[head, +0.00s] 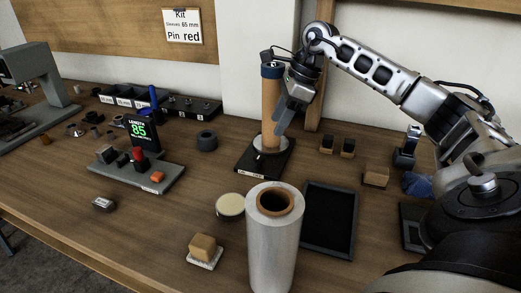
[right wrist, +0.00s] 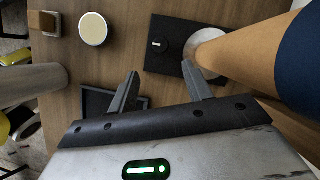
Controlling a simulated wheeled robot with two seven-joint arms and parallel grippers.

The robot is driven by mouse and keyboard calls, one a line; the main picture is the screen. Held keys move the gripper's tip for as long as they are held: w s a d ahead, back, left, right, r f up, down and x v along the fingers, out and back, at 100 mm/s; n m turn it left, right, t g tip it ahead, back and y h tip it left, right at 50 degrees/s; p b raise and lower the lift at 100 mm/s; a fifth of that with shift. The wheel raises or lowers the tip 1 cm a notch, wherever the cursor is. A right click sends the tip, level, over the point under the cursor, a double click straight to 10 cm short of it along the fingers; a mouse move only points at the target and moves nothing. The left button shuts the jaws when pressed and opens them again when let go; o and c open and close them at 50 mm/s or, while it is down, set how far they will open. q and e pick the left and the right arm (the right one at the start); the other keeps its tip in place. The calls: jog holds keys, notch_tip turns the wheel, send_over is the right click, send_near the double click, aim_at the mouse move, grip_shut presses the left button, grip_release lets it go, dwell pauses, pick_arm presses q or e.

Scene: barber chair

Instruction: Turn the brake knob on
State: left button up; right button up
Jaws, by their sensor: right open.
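A small round black knob with a white mark (right wrist: 161,45) sits on a black base plate (right wrist: 160,68) in the right wrist view. It is beside the pale disc (right wrist: 207,50) under a tall brown roll (right wrist: 262,55). In the head view the same base (head: 245,162) and roll (head: 270,105) stand at the back of the bench; the dark knob is hard to make out there. My right gripper (head: 281,130) is open and empty, in front of the roll in the head view. In the right wrist view its fingertips (right wrist: 160,69) are apart, with the knob beyond them. My left gripper is not in view.
A grey panel (head: 165,183) with a display reading 85 and a red knob stands at left. A silver film roll (head: 272,250), a cream-topped round tin (head: 230,206) and a black tray (head: 330,220) are nearer.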

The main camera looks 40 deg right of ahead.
aim_at(260, 156)
jog(key=x, duration=1)
jog(key=shift+w+f, duration=0.1)
jog(key=shift+f, duration=0.05)
jog(key=c, duration=1)
